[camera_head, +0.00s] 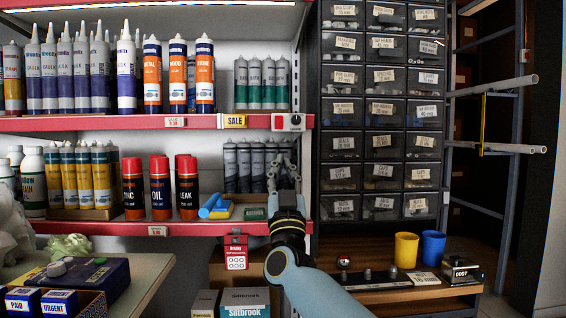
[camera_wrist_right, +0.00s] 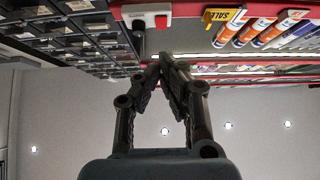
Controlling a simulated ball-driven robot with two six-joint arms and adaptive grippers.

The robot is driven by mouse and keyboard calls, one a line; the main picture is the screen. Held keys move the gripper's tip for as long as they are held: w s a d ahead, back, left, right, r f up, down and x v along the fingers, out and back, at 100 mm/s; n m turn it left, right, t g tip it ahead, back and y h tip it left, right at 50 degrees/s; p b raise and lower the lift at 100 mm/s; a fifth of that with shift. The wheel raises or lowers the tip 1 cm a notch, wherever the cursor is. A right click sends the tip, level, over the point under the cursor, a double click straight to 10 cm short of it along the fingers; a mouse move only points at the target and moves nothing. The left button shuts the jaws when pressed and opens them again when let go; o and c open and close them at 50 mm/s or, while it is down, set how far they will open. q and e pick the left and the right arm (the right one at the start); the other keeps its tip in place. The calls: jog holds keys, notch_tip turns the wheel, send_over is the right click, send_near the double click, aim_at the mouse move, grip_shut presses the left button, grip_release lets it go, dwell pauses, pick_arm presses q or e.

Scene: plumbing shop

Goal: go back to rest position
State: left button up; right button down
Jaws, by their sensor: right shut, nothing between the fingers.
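My right gripper (camera_head: 283,170) is raised in front of the right end of the middle shelf in the head view, with its fingers pointing up. Its fingertips meet and hold nothing; the right wrist view also shows the closed fingers (camera_wrist_right: 163,65). My right arm, light blue, reaches up from the bottom of the head view. My left gripper is in neither view.
Labelled drawers (camera_head: 383,110) stand to the right. A low wooden bench holds a yellow cup (camera_head: 406,250) and a blue cup (camera_head: 432,248). A counter with boxes is at lower left.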

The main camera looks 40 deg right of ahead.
jog(key=s+a+f+n+g+y+p, duration=0.2)
jog(key=s+f+n+g+y, duration=0.3)
jog(key=f, duration=1)
jog(key=s+a+f+n+g+y+p, duration=0.15)
jog(key=s+f, duration=0.55)
jog(key=f, duration=0.7)
jog(key=s+a+f+n+g+y+p, duration=0.15)
jog(key=s+f+y, duration=0.35)
jog(key=f, duration=1)
jog(key=s+a+f+g, duration=0.1)
jog(key=s+f+g, duration=0.2)
jog(key=s+f, duration=0.45)
jog(key=s+a+f+g, duration=0.1)
jog(key=s+f+g, duration=0.3)
jog(key=s, duration=0.7)
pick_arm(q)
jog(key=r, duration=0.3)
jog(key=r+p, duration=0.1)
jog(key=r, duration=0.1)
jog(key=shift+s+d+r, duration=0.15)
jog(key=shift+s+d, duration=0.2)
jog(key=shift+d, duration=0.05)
pick_arm(e)
jog(key=s+f+g, duration=0.3)
jog(key=s+f, duration=0.1)
jog(key=s, duration=0.9)
jog(key=s+f+m+g+y, duration=0.1)
jog(key=s+f+g, duration=0.3)
jog(key=s, duration=0.9)
jog(key=shift+f, duration=0.75)
